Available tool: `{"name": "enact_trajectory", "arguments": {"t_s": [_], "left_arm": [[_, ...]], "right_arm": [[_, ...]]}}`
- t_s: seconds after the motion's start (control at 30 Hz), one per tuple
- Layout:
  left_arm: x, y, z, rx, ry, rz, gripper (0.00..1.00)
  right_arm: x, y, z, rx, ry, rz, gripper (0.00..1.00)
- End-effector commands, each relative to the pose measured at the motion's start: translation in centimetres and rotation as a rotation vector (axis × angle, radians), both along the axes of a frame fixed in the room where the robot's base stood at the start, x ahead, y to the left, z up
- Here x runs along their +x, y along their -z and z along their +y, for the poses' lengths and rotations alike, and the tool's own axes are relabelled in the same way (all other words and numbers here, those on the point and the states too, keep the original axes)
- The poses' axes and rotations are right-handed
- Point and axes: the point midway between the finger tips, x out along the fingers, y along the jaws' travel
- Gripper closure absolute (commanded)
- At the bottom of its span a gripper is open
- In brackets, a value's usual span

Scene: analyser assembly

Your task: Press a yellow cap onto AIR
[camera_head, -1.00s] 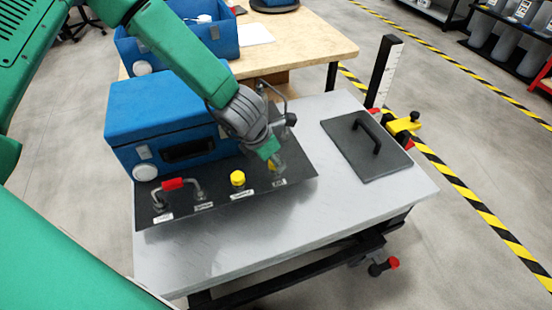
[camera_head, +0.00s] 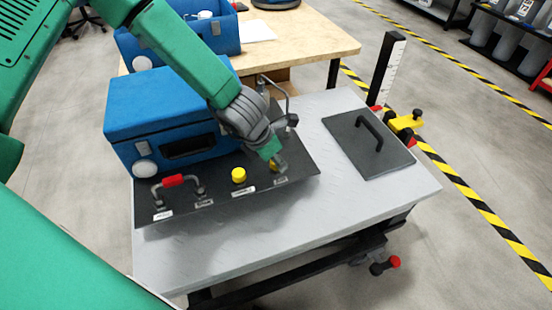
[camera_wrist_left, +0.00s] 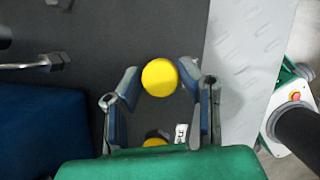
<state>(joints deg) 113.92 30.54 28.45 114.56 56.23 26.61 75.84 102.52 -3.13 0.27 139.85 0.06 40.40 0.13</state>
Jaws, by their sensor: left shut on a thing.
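My left gripper (camera_head: 277,165) points down at the right end of the black panel (camera_head: 225,204). It is shut on a yellow cap (camera_wrist_left: 160,77), which shows between the fingertips in the left wrist view; in the head view the fingers mostly hide it. Whether this cap is seated on a port cannot be told. A second yellow cap (camera_head: 238,175) sits on the panel just left of the gripper; a yellow piece also shows low in the left wrist view (camera_wrist_left: 155,142). Small white labels (camera_head: 281,181) line the panel's front, too small to read surely. My right gripper is not in view.
A blue box (camera_head: 165,110) stands behind the panel. A dark plate with a handle (camera_head: 352,155) lies right. The grey tabletop's front (camera_head: 250,240) is clear.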

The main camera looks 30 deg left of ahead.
Motion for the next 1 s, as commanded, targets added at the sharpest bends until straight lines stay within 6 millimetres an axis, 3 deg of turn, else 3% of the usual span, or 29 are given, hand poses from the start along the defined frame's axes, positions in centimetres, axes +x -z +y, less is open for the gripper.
{"name": "enact_trajectory", "arguments": {"t_s": [0.33,0.4,0.43,0.77,1.0], "left_arm": [[0.0,1.0,-0.2,0.002,0.001,0.001,0.79],[0.0,0.9,-0.2,0.002,0.001,0.001,0.50],[0.0,0.9,-0.2,0.002,0.001,0.001,0.43],[-0.1,0.7,-0.2,0.002,0.001,0.000,0.43],[-1.0,-2.3,0.4,0.001,-0.001,-0.003,0.43]], "right_arm": [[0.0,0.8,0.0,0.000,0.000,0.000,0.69],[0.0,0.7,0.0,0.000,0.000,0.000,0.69],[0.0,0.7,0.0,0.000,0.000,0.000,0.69],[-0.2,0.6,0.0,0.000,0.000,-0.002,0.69],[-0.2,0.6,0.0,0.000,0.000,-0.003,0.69]]}}
